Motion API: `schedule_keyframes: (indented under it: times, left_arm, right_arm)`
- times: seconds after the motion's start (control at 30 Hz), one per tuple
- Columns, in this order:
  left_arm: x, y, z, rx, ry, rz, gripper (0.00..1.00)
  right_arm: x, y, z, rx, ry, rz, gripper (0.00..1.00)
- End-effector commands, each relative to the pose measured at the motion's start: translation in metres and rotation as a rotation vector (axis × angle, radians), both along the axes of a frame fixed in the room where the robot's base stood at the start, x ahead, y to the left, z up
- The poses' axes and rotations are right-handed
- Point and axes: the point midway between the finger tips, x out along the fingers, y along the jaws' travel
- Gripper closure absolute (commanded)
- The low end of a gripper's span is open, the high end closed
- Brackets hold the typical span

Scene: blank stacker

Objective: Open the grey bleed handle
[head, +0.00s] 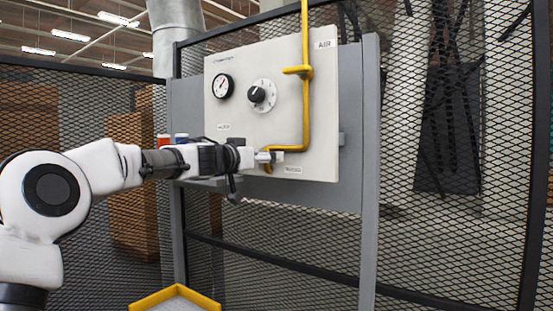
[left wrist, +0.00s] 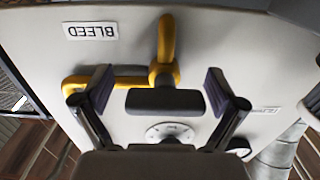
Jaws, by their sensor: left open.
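The grey bleed handle (left wrist: 165,101) is a dark grey bar in front of the yellow pipe fitting (left wrist: 164,72), below the BLEED label (left wrist: 90,30) in the left wrist view. My left gripper (left wrist: 158,92) is open, with one finger on each side of the bar and gaps visible at both ends. In the head view my left gripper (head: 262,157) is at the lower part of the white panel (head: 240,117), by the lower end of the yellow pipe (head: 306,110). The arm hides much of the handle there. My right gripper is not in view.
A black gauge (head: 222,86) and a round dial (head: 262,96) sit on the panel above my left gripper. Another yellow fitting (head: 297,71) is higher on the pipe. Mesh fencing (head: 440,150) stands behind. A yellow-rimmed tray (head: 150,300) is low in front.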

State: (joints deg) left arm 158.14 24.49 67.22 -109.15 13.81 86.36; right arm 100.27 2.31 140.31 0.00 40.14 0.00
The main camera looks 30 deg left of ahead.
Motion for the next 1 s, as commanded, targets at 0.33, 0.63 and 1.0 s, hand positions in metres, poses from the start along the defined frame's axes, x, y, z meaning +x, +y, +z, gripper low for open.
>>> schedule_keyframes:
  times: [0.33, 0.63, 1.0]
  left_arm:
    - [-0.0007, 0.0011, 0.0012, -0.001, -0.001, 0.001, 0.47]
    - [0.0000, 0.0006, -0.0004, -0.001, 0.001, 0.001, 0.64]
    - [0.0006, 0.0002, -0.0022, 0.025, 0.003, 0.000, 0.64]
  right_arm:
    - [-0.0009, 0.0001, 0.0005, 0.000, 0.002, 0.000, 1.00]
    - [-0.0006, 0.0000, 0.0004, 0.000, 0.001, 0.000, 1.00]
    - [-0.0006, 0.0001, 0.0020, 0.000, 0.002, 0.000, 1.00]
